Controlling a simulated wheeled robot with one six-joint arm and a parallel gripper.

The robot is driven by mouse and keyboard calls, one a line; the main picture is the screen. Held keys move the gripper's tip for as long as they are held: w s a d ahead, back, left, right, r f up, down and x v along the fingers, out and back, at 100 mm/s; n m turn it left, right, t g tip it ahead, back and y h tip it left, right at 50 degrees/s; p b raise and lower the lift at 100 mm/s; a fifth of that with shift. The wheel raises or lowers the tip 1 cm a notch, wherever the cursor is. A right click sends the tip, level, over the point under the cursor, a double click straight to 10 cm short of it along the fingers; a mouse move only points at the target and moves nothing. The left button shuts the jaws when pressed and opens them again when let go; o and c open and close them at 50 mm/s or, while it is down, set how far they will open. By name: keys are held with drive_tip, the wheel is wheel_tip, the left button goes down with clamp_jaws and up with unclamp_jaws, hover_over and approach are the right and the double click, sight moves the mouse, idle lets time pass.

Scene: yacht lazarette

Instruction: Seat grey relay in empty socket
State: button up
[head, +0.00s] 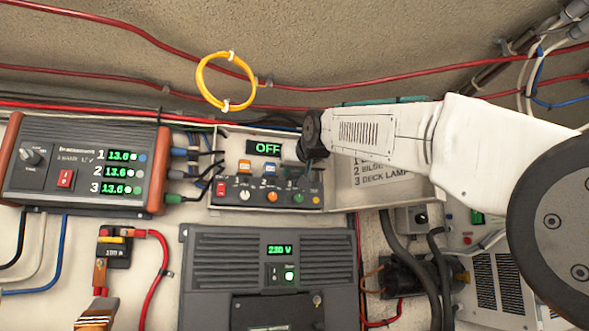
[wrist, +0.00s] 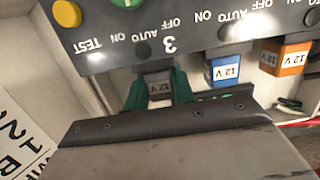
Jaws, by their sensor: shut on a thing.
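My gripper (wrist: 157,84) has green fingers shut on the grey relay (wrist: 160,89), marked 12 V, in the wrist view. The relay is in front of the control panel (wrist: 190,25), in line with position 3, beside the blue relay (wrist: 222,70) and orange relay (wrist: 287,58). My gripper body hides the relay's lower part, and the socket behind it is hidden. I cannot tell whether the relay touches the socket or sits in it. In the head view, the orange relay (head: 244,166) and blue relay (head: 270,168) show left of my gripper. The display (head: 264,148) reads OFF.
An open lid (head: 378,183) with a printed list stands right of the panel. A meter unit (head: 85,165) is at left, with plugged cables between it and the panel. A grey 230 V unit (head: 230,255) is below. Red cables and a yellow cable loop (head: 201,80) run above.

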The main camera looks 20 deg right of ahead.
drive_tip(key=shift+f, duration=0.15)
drive_tip(key=o, duration=1)
drive_tip(key=shift+c, duration=0.2)
drive_tip(key=shift+s, duration=0.1)
drive_tip(key=s+r, duration=0.1)
drive_tip(key=s, duration=0.6)
drive_tip(key=shift+s, duration=0.25)
drive_tip(key=shift+r, duration=0.1)
